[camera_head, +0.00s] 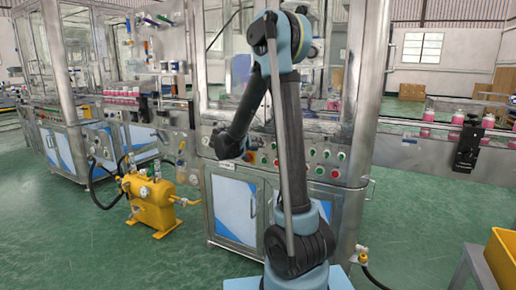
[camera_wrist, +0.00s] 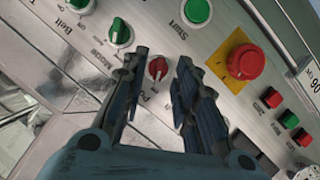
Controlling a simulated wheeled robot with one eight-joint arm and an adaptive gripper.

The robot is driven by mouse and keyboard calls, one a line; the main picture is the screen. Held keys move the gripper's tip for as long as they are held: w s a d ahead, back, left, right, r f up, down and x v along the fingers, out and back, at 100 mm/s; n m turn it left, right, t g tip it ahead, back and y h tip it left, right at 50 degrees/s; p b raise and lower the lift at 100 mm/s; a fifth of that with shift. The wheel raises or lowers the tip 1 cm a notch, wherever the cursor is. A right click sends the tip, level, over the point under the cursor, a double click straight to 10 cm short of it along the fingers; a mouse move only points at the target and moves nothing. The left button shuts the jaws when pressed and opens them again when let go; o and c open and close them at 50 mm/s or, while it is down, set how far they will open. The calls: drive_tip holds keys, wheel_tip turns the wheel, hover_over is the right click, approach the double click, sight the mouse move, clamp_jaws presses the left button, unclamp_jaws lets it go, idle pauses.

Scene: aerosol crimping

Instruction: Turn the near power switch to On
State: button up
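In the wrist view a red rotary switch (camera_wrist: 157,68) on the metal control panel (camera_wrist: 200,68) shows between my fingertips. A label starting "Po" beside it is partly hidden by a finger, and I cannot read its setting. My gripper (camera_wrist: 162,62) is open, with one finger on each side of the switch in the picture. I cannot tell whether the fingers touch it. In the head view my arm reaches the front panel (camera_head: 262,160) of the machine. My fingers cannot be made out there.
Green rotary switches (camera_wrist: 121,33) sit to the left in the wrist view. A green Start button (camera_wrist: 197,11) is above, and a red emergency button on a yellow plate (camera_wrist: 246,62) is to the right. Small red and green buttons (camera_wrist: 289,119) lie further right. A yellow tank (camera_head: 152,200) stands left of the machine.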

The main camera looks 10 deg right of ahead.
drive_tip(key=shift+w+d+f, duration=0.25)
drive_tip(key=shift+w+d, duration=0.2)
drive_tip(key=shift+d, duration=0.05)
drive_tip(key=shift+c, duration=0.4)
clamp_jaws()
drive_tip(key=shift+m+y, duration=0.3)
drive_tip(key=m+t+y, duration=0.1)
drive_tip(key=m, duration=0.1)
drive_tip(key=m+t+y, duration=0.1)
drive_tip(key=m, duration=0.2)
drive_tip(key=m+t+y, duration=0.1)
drive_tip(key=m+y, duration=0.1)
drive_tip(key=shift+s+d, duration=0.3)
drive_tip(key=shift+d, duration=0.05)
drive_tip(key=shift+m, duration=0.3)
